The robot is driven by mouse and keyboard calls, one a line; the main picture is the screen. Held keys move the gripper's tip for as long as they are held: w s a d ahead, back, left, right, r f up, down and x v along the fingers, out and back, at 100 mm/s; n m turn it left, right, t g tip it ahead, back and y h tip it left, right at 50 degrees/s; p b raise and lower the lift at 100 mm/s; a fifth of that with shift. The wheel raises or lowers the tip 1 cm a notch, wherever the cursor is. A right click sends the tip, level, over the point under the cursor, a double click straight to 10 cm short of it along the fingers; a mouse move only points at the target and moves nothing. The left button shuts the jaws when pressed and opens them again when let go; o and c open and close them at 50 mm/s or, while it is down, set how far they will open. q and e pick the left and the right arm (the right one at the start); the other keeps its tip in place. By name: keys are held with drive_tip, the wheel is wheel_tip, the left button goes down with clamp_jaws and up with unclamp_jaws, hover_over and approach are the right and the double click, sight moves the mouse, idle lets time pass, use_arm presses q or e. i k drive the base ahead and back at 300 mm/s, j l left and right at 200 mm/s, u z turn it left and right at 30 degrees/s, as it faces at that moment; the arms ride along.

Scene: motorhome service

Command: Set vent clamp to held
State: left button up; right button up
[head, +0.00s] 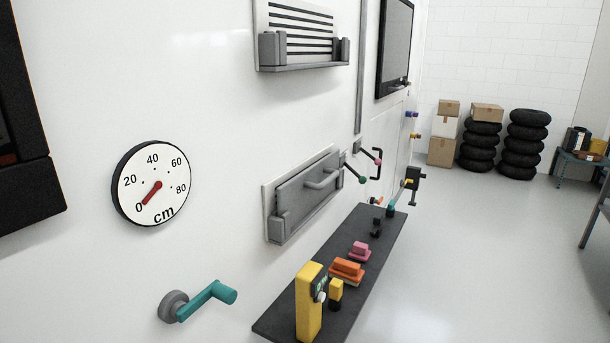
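A louvred vent (300,20) with dark slats is on the white wall at the top middle of the head view. A grey ledge (305,66) runs along its lower edge, with a grey block (272,48) at the left end and a smaller one (345,49) at the right. I cannot tell which part is the vent clamp or how it is set. Neither of my grippers shows in this view.
A cm dial (151,184) has its red pointer near 0. Below are a teal crank (207,300) and a grey hatch (303,194). A dark shelf (345,308) holds a yellow device (310,300) and coloured blocks.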

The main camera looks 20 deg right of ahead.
sight(362, 180)
drive_tip(key=i+l, duration=0.15)
drive_tip(key=l, duration=0.25)
drive_tip(key=i+l, duration=0.2)
drive_tip(key=l, duration=0.2)
drive_tip(key=i+l, duration=0.15)
drive_tip(key=l, duration=0.3)
drive_tip(key=i+l+z, duration=0.1)
drive_tip(key=l, duration=0.3)
drive_tip(key=i+l, duration=0.25)
drive_tip(key=l, duration=0.15)
drive_tip(key=i+l, duration=0.15)
drive_tip(key=l, duration=0.25)
